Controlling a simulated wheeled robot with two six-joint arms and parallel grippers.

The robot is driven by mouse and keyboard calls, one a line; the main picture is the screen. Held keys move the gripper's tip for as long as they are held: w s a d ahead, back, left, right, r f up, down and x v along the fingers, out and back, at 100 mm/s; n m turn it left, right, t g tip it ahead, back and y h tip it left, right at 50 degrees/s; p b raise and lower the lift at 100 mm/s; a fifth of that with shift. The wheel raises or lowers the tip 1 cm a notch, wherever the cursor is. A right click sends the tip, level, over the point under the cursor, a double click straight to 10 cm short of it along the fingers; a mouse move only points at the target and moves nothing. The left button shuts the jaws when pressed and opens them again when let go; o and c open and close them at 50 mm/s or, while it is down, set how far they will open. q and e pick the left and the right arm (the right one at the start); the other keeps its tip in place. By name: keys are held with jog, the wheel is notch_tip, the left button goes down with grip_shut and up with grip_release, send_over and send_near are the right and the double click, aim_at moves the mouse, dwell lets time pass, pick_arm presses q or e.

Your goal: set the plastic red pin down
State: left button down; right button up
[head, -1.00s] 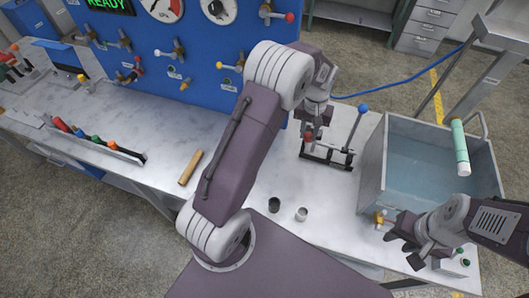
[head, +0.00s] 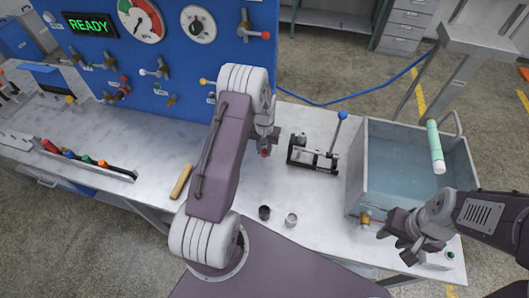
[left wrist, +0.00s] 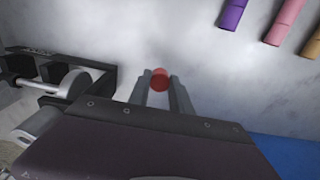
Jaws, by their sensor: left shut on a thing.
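The red pin (left wrist: 160,79) is seen end-on in the left wrist view, between the two grey fingertips of my left gripper (left wrist: 162,88). My left gripper (head: 265,148) is shut on it; in the head view a bit of red (head: 265,153) shows below the fingers. The pin appears to be over the bench top (head: 270,185), left of the black clamp fixture; its height above the bench is hard to tell. My right gripper (head: 396,238) appears open and empty, beside a brass fitting (head: 365,217) at the front of the tank.
The clamp fixture (head: 315,155) has a blue-knobbed lever. A water tank (head: 400,165) stands right, with a green cylinder (head: 436,147) on its rim. Dark (head: 264,212) and grey (head: 291,220) cups and a tan rod (head: 181,182) are on the bench. A blue panel (head: 170,55) stands behind.

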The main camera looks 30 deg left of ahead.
aim_at(264, 151)
pick_arm(q)
notch_tip(264, 151, down, 2)
jog(key=shift+a+f, duration=0.1)
jog(key=shift+f, duration=0.4)
jog(key=c, duration=1.3)
grip_release()
jog(key=shift+c, duration=0.2)
jog(key=shift+o, duration=0.9)
pick_arm(e)
jog(key=shift+a+r, duration=0.2)
jog(key=shift+r, duration=0.1)
